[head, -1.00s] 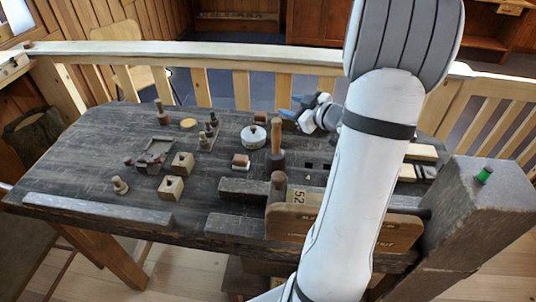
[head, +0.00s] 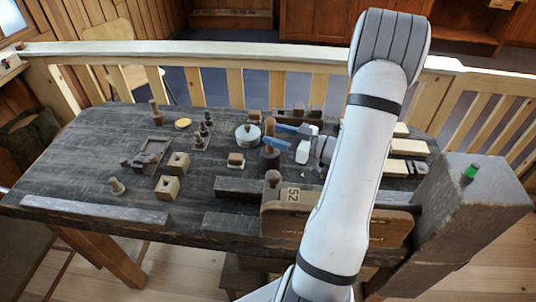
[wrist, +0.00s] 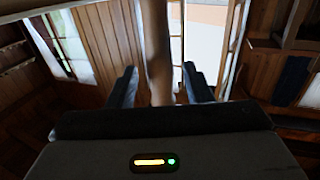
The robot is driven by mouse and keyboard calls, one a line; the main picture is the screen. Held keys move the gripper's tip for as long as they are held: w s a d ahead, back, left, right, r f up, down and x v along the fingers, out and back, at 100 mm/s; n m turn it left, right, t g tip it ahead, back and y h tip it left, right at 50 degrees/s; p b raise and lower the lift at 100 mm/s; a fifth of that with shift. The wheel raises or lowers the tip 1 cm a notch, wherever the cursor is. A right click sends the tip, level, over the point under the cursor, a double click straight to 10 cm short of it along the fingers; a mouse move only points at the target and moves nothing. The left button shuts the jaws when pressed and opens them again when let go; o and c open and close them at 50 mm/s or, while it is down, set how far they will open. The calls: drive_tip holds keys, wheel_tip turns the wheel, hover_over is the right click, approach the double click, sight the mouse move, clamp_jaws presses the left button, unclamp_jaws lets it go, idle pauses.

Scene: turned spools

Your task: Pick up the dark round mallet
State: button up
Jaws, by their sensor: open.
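The dark round mallet (head: 268,160) stands upright on the workbench, its dark head down and its wooden handle (head: 270,126) pointing up. My gripper (head: 275,135) is at handle height, reaching in from the right with its blue fingers apart. In the wrist view the handle (wrist: 157,50) rises between the two open fingers (wrist: 160,85), with a gap visible on each side. The mallet's head is out of sight in the wrist view.
A round pale tin (head: 248,135) stands close behind-left of the mallet. A small block (head: 236,160) is to its left. A wooden piece marked 52 (head: 290,195) stands in front. Pale blocks (head: 408,147) lie to the right. The bench's left front is mostly bare.

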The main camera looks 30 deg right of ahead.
drive_tip(key=shift+x, duration=1.15)
clamp_jaws()
